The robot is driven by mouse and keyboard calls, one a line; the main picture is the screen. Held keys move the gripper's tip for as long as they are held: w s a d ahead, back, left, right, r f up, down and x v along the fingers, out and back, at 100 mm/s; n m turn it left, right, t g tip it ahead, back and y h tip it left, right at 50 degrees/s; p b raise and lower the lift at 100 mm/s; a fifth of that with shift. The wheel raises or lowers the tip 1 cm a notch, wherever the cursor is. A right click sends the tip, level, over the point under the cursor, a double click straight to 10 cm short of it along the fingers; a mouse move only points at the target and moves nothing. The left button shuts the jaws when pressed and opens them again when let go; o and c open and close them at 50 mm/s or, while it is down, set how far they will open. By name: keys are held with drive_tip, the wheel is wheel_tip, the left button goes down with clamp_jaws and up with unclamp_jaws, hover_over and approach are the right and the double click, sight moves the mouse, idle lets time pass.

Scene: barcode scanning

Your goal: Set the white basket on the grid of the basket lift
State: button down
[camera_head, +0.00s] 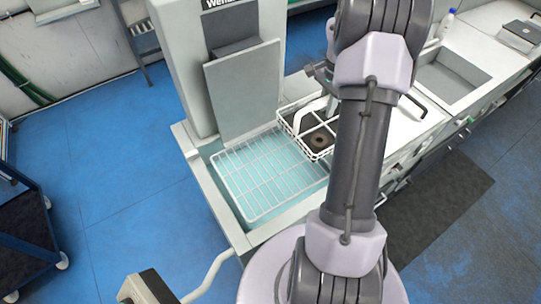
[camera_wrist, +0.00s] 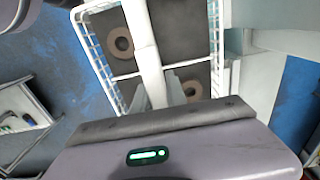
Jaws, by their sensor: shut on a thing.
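The white basket (camera_head: 323,155) is a wire basket with a white crossbar and dark compartments holding round ring-shaped parts. It also shows in the wrist view (camera_wrist: 93,52). My gripper (camera_wrist: 165,92) is shut on the basket's white central handle. In the head view my arm hides part of the basket and most of the gripper. The basket overlaps the right rear part of the white wire grid (camera_head: 262,187) of the basket lift and the counter beside it. Its height above them is hard to tell. The grid is bare elsewhere and lies over a pale teal tank.
The grey lift housing (camera_head: 240,90) stands upright behind the grid. A white counter with a sink (camera_head: 450,78), a bottle (camera_head: 446,24) and a dark box (camera_head: 520,35) extends to the right. A dark cart (camera_head: 25,235) stands at left. Blue floor is open between.

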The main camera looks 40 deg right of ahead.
sight(323, 126)
drive_tip(key=f+b, duration=0.9)
drive_tip(key=f, duration=0.1)
drive_tip(key=shift+s, duration=0.2)
drive_tip(key=w+a+f+b, duration=0.1)
drive_tip(key=w+a, duration=0.1)
drive_tip(key=a, duration=0.3)
drive_tip(key=w+a+f+b, duration=0.2)
drive_tip(key=a, duration=0.3)
drive_tip(key=w+a+f+b, duration=0.2)
drive_tip(key=a, duration=0.3)
drive_tip(key=shift+r, duration=0.1)
drive_tip(key=c, duration=1.7)
unclamp_jaws()
drive_tip(key=shift+f, duration=0.2)
drive_tip(key=shift+c, duration=0.2)
drive_tip(key=o, duration=0.4)
drive_tip(key=shift+s, duration=0.1)
